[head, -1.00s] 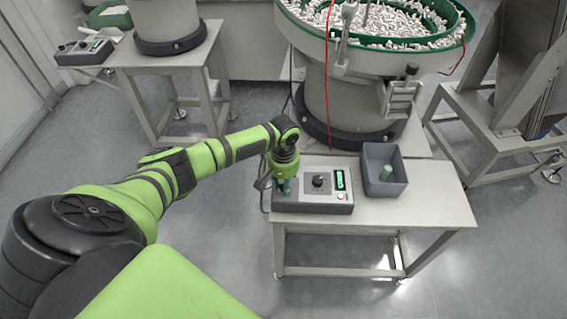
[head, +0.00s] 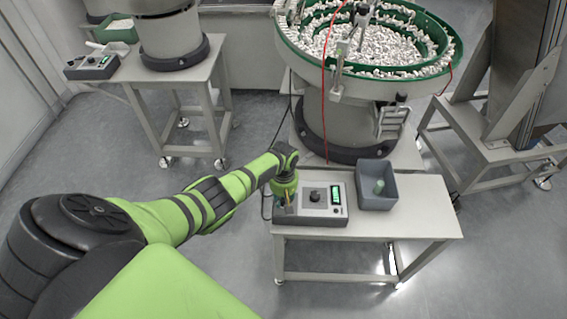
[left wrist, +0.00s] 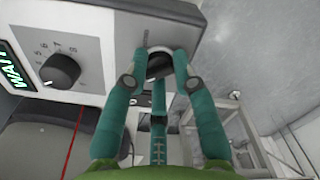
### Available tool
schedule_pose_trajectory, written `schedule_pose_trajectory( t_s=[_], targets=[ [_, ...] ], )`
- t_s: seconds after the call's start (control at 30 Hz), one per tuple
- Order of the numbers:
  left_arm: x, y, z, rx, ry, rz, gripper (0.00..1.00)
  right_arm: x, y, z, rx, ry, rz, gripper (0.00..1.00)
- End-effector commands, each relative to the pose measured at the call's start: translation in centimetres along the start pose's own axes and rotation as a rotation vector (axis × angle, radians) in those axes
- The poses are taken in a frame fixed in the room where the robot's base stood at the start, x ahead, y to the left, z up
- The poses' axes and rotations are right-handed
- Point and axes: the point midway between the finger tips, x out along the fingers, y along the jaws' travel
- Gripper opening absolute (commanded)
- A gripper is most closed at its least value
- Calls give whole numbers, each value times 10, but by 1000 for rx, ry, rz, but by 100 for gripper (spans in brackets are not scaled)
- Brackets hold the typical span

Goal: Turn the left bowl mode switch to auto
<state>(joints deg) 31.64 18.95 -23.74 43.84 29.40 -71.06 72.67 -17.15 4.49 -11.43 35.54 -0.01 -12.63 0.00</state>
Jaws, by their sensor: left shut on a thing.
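My left gripper (head: 284,203) is at the left end of a grey control box (head: 322,214) on the nearer table. In the left wrist view its teal fingers (left wrist: 160,58) are closed around a dark round knob (left wrist: 158,67), the switch at that end of the box. The fingers cover part of the knob and its label, so I cannot read its setting. A black numbered dial (left wrist: 61,70) sits beside it, and a green display (left wrist: 14,66) appears to read WAIT. My right gripper is not in view.
A grey bin (head: 377,197) with a green part inside stands right of the box. A feeder bowl (head: 350,65) full of white parts rises behind, with a red cable (head: 325,100) hanging down. Another control box (head: 92,67) sits on the far left table.

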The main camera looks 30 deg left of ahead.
Motion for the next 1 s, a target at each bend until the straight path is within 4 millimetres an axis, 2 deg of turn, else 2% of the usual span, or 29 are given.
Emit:
schedule_pose_trajectory(
  t_s=[0.3,0.77,0.8,0.87,1.0],
  targets=[
    [1,-1,2,-100,-5,-3,0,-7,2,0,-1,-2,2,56],
    [1,0,2,-115,-4,-2,0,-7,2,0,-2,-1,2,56],
    [1,0,2,-115,-4,-2,31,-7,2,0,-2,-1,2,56],
    [1,0,2,-114,-4,-2,52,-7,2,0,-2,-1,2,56],
    [1,0,1,-114,-2,-1,52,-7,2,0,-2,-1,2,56]
  ],
)
